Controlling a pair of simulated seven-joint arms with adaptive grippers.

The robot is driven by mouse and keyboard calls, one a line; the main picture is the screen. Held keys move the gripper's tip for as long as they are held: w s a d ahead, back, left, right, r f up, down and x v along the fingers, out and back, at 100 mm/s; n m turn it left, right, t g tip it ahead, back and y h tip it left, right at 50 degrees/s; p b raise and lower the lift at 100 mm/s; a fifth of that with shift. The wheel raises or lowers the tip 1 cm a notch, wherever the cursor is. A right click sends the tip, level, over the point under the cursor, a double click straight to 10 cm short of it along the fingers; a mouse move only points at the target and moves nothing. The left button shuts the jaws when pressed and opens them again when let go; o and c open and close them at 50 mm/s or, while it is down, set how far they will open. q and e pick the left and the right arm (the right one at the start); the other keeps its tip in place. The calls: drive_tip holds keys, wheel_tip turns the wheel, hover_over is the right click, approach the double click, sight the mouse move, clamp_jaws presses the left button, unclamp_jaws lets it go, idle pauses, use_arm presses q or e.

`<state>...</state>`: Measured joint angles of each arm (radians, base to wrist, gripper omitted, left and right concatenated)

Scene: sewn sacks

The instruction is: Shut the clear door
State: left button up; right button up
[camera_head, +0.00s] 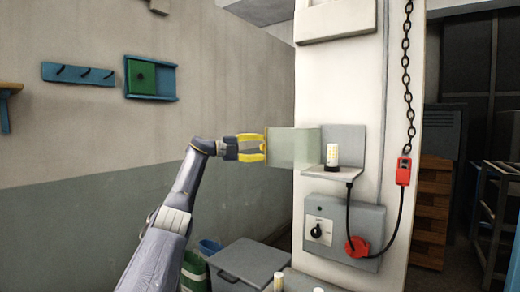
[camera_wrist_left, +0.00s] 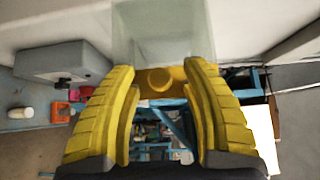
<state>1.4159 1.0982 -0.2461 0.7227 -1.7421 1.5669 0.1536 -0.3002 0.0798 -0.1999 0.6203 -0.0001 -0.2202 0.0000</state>
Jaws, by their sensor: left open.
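The clear door (camera_head: 294,146) is a pale see-through panel standing open to the left of a small grey shelf unit on the white pillar. My left gripper (camera_head: 264,149) is open, with its yellow fingers at the door's free left edge. In the left wrist view, the fingers (camera_wrist_left: 163,105) are spread apart and the clear door (camera_wrist_left: 155,25) lies just ahead of them. I cannot tell whether they touch it. A white cylinder with a dark base (camera_head: 332,155) stands on the grey shelf (camera_head: 345,172). My right gripper is not in view.
A grey switch box (camera_head: 345,228) with a black knob and red plug (camera_head: 357,247) sits below the shelf. A cable and a chain (camera_head: 406,60) hang at the right with a red block (camera_head: 403,171). A grey bin (camera_head: 247,262) stands below.

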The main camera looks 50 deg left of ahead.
use_arm(q)
clamp_jaws()
drive_tip(key=shift+d, duration=0.35)
idle(1.1)
